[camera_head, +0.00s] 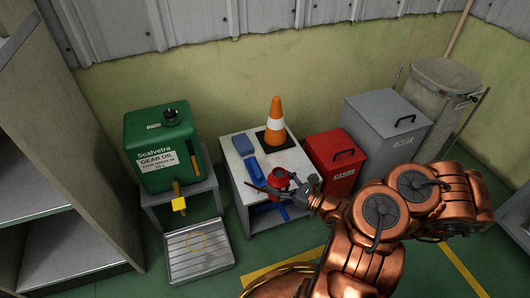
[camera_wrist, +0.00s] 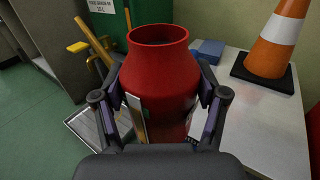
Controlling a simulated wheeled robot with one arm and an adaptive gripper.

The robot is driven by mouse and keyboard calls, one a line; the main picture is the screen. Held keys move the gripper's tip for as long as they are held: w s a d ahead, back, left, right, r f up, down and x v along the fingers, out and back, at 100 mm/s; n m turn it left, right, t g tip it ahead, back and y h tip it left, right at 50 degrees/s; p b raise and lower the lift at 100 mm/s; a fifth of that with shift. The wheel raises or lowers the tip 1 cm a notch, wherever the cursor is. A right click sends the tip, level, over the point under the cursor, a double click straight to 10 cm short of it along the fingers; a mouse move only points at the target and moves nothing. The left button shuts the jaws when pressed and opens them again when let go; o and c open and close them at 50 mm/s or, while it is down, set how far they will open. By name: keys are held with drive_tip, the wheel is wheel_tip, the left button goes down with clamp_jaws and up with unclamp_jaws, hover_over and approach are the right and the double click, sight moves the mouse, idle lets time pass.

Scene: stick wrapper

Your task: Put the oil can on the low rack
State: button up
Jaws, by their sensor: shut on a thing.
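The red oil can (camera_head: 279,178) is in my gripper (camera_head: 291,186), over the front part of the small white table. In the wrist view the can (camera_wrist: 160,75) has a round open top facing up and stands between the two fingers of my gripper (camera_wrist: 160,100). The fingers are closed against its sides; its lower part is hidden by the gripper. A low slatted grey rack or tray (camera_head: 195,262) lies on the floor left of the table, below a yellow tap; I cannot tell for sure that it is the low rack.
The white table (camera_head: 233,165) holds an orange-white cone (camera_head: 276,122) and blue items (camera_head: 243,145). A green gear oil tank (camera_head: 150,135) stands on a grey stand at left. Red (camera_head: 342,160) and grey (camera_head: 372,130) bins stand right. Grey shelving (camera_head: 60,235) is far left.

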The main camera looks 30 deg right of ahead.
drive_tip(key=shift+w+d+f, duration=0.15)
drive_tip(key=w+d+f+b, duration=0.1)
drive_tip(key=w+d+b, duration=0.1)
drive_tip(key=w+d, duration=0.1)
drive_tip(key=w+d+f+b, duration=0.2)
drive_tip(key=w+d+b, duration=0.1)
drive_tip(key=d, duration=0.2)
drive_tip(key=w+d+f+b, duration=0.2)
drive_tip(key=w+d+b, duration=0.1)
drive_tip(key=w+d, duration=0.1)
drive_tip(key=shift+r, duration=0.1)
drive_tip(key=o, duration=1.5)
drive_tip(key=shift+o, duration=0.2)
